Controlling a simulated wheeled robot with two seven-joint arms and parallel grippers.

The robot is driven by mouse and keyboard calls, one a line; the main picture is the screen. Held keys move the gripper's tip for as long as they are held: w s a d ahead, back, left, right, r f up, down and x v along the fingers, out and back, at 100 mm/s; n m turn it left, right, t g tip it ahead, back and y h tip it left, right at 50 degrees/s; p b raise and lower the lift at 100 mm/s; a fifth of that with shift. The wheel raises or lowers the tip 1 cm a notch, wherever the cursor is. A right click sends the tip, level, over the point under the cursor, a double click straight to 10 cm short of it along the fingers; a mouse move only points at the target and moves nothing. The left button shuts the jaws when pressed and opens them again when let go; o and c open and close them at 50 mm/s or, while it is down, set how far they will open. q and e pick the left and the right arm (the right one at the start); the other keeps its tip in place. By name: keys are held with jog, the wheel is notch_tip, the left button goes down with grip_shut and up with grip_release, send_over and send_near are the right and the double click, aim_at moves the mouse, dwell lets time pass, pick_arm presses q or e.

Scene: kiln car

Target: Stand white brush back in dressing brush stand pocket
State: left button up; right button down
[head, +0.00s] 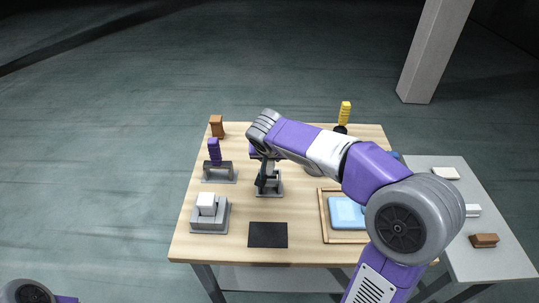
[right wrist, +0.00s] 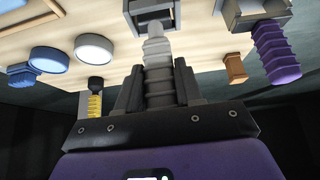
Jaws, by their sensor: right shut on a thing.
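The white brush (right wrist: 157,50), with a pale ribbed handle, is between the fingers of my right gripper (right wrist: 160,88) in the right wrist view. Its far end is at the square opening of the grey brush stand (right wrist: 139,8); how deep it sits I cannot tell. In the head view my right gripper (head: 266,180) points down over the stand (head: 276,189), shut on the brush, which is mostly hidden by the gripper and arm. My left gripper is not in view.
A purple-handled brush (head: 214,150) stands in a grey holder (head: 219,178) on the left. A yellow-handled tool (head: 345,112) stands behind; a side table (head: 505,250) is right.

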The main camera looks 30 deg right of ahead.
jog(key=shift+f+b, duration=0.6)
jog(key=shift+f, duration=0.4)
jog(key=c, duration=0.6)
grip_release()
jog(key=shift+c, duration=0.2)
jog(key=shift+r, duration=0.2)
jog(key=p+v, duration=0.3)
jog(key=v, duration=0.4)
jog(key=shift+s+a+r, duration=0.15)
jog(key=shift+s+r, duration=0.1)
dwell(0.5)
dwell(0.3)
jog(key=p+v, duration=0.2)
jog(key=v, duration=0.5)
jog(key=shift+r+p, duration=0.2)
jog(key=shift+p, duration=0.1)
